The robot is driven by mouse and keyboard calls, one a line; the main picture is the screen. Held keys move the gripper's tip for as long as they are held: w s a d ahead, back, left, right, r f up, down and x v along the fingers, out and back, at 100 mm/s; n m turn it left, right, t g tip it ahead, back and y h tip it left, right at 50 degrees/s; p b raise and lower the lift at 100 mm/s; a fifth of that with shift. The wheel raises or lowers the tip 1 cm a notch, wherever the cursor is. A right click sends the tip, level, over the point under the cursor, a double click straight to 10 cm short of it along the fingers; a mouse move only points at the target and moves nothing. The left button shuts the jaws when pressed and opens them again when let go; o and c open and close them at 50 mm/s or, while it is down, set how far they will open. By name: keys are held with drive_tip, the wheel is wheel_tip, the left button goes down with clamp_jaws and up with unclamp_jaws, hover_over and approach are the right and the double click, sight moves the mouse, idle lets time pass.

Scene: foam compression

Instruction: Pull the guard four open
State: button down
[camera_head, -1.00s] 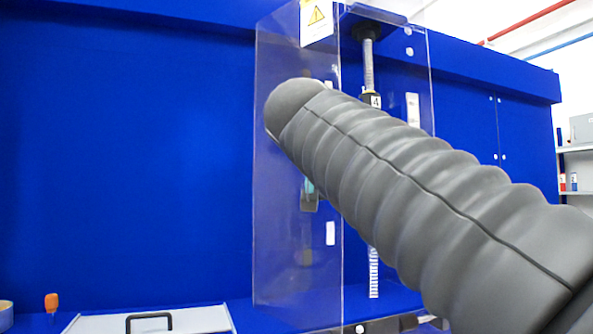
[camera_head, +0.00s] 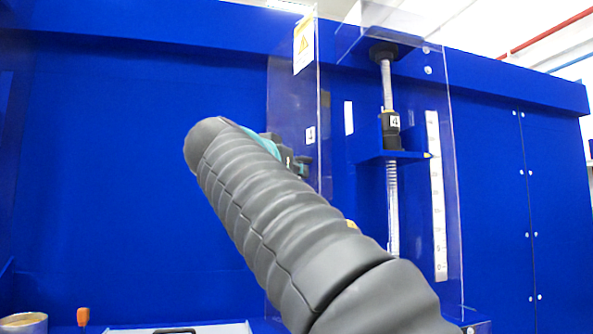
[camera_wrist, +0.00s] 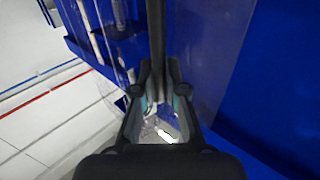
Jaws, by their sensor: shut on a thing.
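Guard four is a clear panel (camera_head: 292,95) with a yellow warning label (camera_head: 303,43), in the head view left of the station marked 4 (camera_head: 395,121). A gap shows between the panel and the clear side wall (camera_head: 447,180), so the guard stands partly open. My gripper (camera_wrist: 160,75) is shut on a dark bar, seemingly the guard's handle (camera_wrist: 156,30), in the wrist view. In the head view my arm hides most of the gripper and the grip itself.
Behind stands a blue wall (camera_head: 120,150), with blue cabinet doors (camera_head: 550,210) at the right. A white scale (camera_head: 437,200) runs down the station's side. A tape roll (camera_head: 24,322) and an orange-handled tool (camera_head: 83,315) lie at the lower left.

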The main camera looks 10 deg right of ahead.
drive_tip(key=shift+a+f, duration=0.1)
drive_tip(key=shift+f, duration=0.1)
drive_tip(key=c, duration=1.2)
unclamp_jaws()
drive_tip(key=shift+s+a, duration=0.1)
drive_tip(key=shift+a, duration=0.05)
drive_tip(key=shift+r, duration=0.1)
drive_tip(key=v, duration=1.2)
